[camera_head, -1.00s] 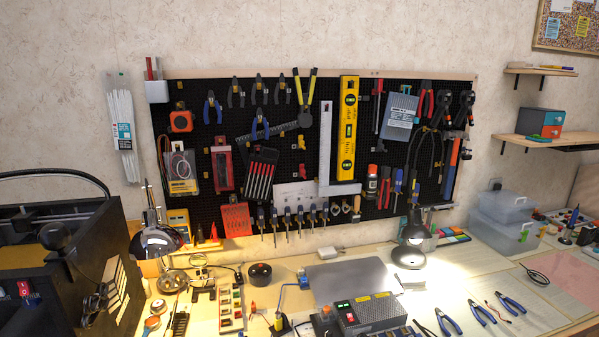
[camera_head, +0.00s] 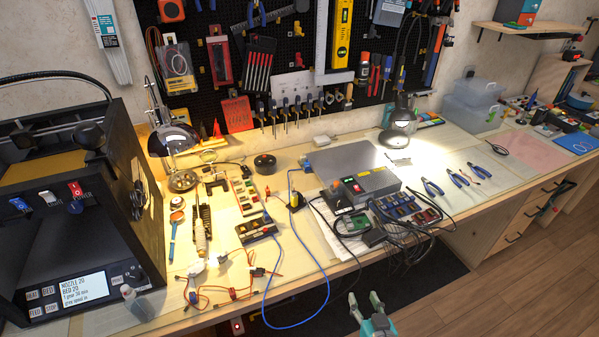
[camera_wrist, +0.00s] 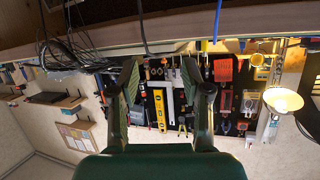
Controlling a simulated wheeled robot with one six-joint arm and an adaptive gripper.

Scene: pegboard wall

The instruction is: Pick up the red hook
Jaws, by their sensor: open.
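A small red piece (camera_head: 298,29) hangs on the black pegboard, left of the yellow level, near the top of the head view. It looks like the red hook, but it is too small to be sure. My gripper (camera_head: 364,298) is at the bottom of the head view, in front of the workbench, open and empty. It is well apart from the pegboard. In the wrist view, which is upside down, the two fingers of my gripper (camera_wrist: 168,84) stand apart with the pegboard between and beyond them. I cannot pick out the hook there.
The workbench (camera_head: 440,215) carries a black printer (camera_head: 70,220) at left, loose cables, a power supply (camera_head: 370,186) and a lit lamp (camera_head: 399,128). Blue cable (camera_head: 268,310) hangs over its front edge. Plastic boxes (camera_head: 472,105) stand at the right. The wooden floor (camera_head: 520,280) at front right is clear.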

